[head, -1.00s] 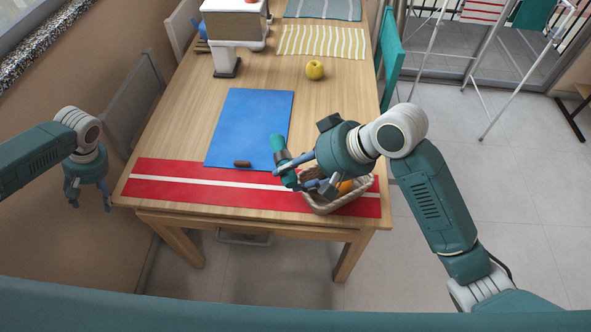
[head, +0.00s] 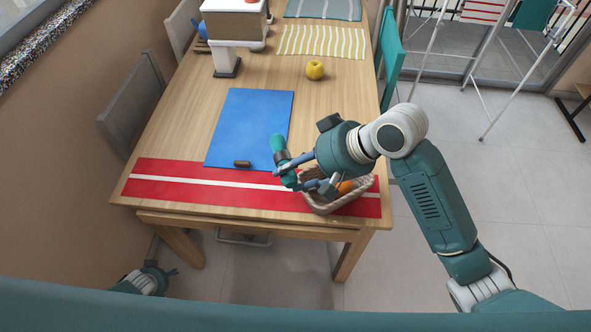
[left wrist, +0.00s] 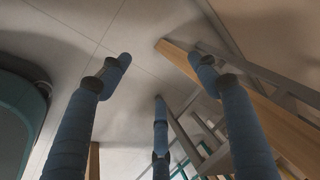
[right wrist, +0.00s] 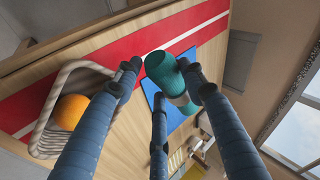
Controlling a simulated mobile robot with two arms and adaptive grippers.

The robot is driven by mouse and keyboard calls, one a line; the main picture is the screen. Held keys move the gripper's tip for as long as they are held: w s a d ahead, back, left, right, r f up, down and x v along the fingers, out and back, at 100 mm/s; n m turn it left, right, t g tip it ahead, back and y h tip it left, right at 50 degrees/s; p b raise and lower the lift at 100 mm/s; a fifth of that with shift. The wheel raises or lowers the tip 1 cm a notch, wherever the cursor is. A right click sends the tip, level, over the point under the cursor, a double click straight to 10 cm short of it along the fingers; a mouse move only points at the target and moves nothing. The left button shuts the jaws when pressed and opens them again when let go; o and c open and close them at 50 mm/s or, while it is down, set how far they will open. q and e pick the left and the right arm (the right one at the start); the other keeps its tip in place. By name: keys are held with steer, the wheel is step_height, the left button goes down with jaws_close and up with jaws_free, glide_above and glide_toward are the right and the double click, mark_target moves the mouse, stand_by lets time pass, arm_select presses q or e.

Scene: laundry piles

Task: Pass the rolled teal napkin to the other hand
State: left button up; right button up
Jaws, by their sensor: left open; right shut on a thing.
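The rolled teal napkin (head: 278,144) has a lighter band around it. It is held up at the front of the table, above the red runner and the blue mat's near edge. My right gripper (head: 292,176) is shut on it; in the right wrist view the napkin (right wrist: 165,70) sits between the fingers. My left gripper (head: 172,272) is low at the bottom left, below the table's front edge and far from the napkin. In the left wrist view its fingers (left wrist: 160,78) are spread and empty, with floor and table legs beyond.
A woven basket (head: 322,209) holding an orange (right wrist: 71,112) stands below my right gripper. A red runner (head: 215,196), a blue mat (head: 250,125), a small brown object (head: 242,163) and a yellow apple (head: 315,70) are on the table (head: 180,135). A grey chair (head: 133,105) stands left.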

arm_select(q)
steer(key=s+d+f+n+g+h, duration=0.1)
steer(key=s+d+f, duration=0.3)
steer(key=s+d, duration=0.7)
steer(key=s+d+f+n+g+h, duration=0.1)
steer(key=s+d+f, duration=0.3)
steer(key=s+d, duration=0.8)
steer(key=shift+s+d+f, duration=0.25)
steer(key=shift+s+f, duration=0.1)
